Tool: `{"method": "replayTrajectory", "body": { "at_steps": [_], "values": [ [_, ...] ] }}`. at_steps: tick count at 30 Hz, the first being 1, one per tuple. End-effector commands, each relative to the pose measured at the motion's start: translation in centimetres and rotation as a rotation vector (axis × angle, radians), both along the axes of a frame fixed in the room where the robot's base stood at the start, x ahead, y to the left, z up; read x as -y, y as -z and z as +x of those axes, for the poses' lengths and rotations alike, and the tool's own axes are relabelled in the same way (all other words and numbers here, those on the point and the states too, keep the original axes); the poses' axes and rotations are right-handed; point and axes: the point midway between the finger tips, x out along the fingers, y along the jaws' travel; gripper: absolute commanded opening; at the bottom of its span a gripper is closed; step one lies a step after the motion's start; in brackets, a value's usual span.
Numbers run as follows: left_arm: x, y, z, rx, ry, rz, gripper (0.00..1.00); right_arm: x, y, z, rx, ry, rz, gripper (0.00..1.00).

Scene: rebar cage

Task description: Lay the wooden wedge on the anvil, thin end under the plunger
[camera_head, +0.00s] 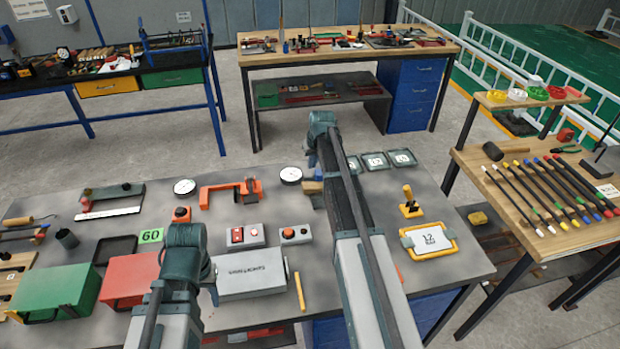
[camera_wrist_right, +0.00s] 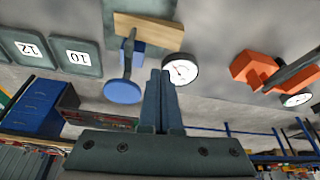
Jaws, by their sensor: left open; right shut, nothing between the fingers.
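A light wooden piece, which looks like the wedge (camera_wrist_right: 148,30), lies across a dark green block (camera_wrist_right: 137,62) in the right wrist view. In the head view the wooden piece (camera_head: 312,187) shows partly behind my right arm. A blue disc on a rod (camera_wrist_right: 124,91) stands beside the block; I cannot tell which parts are the anvil and plunger. My right gripper (camera_wrist_right: 160,73) is shut and empty, its tips apart from the wood in the picture. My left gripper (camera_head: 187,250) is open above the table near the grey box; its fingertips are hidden.
A white dial (camera_head: 290,175) stands left of the wooden piece, and an orange frame (camera_head: 230,191) farther left. A grey box (camera_head: 250,275), red box (camera_head: 130,280) and green box (camera_head: 57,290) crowd the near left. A yellow-framed card (camera_head: 429,241) lies right of my right arm.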

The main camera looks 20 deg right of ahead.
Motion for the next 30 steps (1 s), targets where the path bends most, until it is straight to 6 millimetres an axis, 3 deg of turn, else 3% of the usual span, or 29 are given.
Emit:
{"method": "replayTrajectory", "body": {
  "at_steps": [11,24,30],
  "values": [
    [0.0,1.7,0.0,0.0,-0.001,0.0,0.5,0.1,1.7,0.5,-0.002,-0.003,-0.001,0.0],
    [0.0,7.5,0.0,0.0,-0.002,0.0,0.5,0.3,7.5,2.4,-0.003,-0.003,-0.001,0.0],
    [0.0,9.3,0.0,0.0,-0.002,0.0,0.5,0.3,9.3,3.1,-0.003,-0.003,-0.002,0.0]
  ]
}}
